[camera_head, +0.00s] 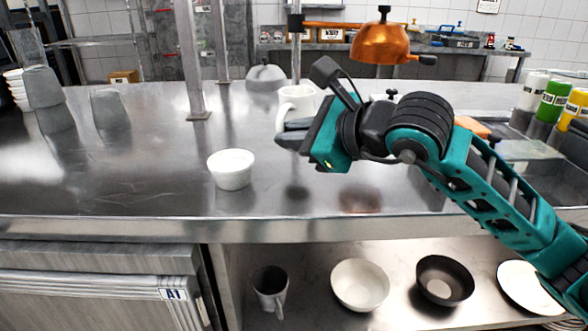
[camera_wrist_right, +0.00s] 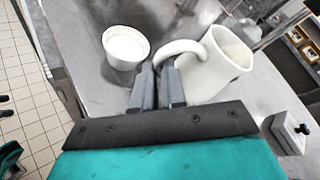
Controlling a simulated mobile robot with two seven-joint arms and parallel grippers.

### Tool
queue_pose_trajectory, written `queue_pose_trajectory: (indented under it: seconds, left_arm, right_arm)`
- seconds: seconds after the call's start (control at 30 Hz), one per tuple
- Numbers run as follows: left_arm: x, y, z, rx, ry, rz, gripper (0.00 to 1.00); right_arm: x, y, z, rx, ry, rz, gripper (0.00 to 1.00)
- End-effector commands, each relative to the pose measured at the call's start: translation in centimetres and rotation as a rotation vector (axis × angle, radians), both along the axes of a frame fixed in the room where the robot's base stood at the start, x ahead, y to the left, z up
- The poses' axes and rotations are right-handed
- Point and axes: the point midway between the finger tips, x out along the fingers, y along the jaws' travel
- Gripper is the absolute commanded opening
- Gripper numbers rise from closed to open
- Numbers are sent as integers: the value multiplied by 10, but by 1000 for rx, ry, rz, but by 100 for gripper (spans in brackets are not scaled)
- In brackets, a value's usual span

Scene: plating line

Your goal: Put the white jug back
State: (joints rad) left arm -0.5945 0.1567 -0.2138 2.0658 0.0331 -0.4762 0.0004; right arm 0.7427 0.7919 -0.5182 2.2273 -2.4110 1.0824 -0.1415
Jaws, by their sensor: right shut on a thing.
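The white jug (camera_head: 296,101) is over the steel counter behind my right gripper in the head view, which partly hides it. In the right wrist view the jug (camera_wrist_right: 215,66) shows its open mouth, and its handle reaches the fingertips. My right gripper (camera_head: 284,135) is shut on the jug; its fingers also show in the wrist view (camera_wrist_right: 158,84), at the handle. I cannot tell whether the jug's base touches the counter. My left gripper is not in view.
A white ramekin (camera_head: 231,170) stands on the counter left of the gripper. Grey cups (camera_head: 108,108) stand far left; bottles (camera_head: 553,100) stand right. A metal post (camera_head: 190,70) rises behind. A lower shelf holds a mug (camera_head: 270,288) and bowls (camera_head: 360,284). The left-front counter is clear.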

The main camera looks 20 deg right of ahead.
Motion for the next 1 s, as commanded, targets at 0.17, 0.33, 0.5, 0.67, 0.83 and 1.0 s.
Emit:
queue_pose_trajectory:
  seconds: [0.17, 0.33, 0.5, 0.67, 0.83, 1.0]
  left_arm:
    - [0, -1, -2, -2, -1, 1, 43]
    - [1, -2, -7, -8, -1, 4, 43]
    - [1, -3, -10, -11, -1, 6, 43]
    - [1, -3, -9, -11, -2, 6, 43]
    - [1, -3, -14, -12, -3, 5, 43]
    - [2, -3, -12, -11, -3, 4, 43]
  right_arm:
    - [0, 0, -10, 1, -4, 0, 0]
    - [0, 0, -34, 0, -1, -1, 0]
    - [0, 0, -49, 0, -4, 0, 0]
    - [0, 0, -48, 1, -6, 0, 0]
    - [0, 0, -53, 0, -5, -1, 0]
    - [0, 0, -52, 0, -1, -1, 25]
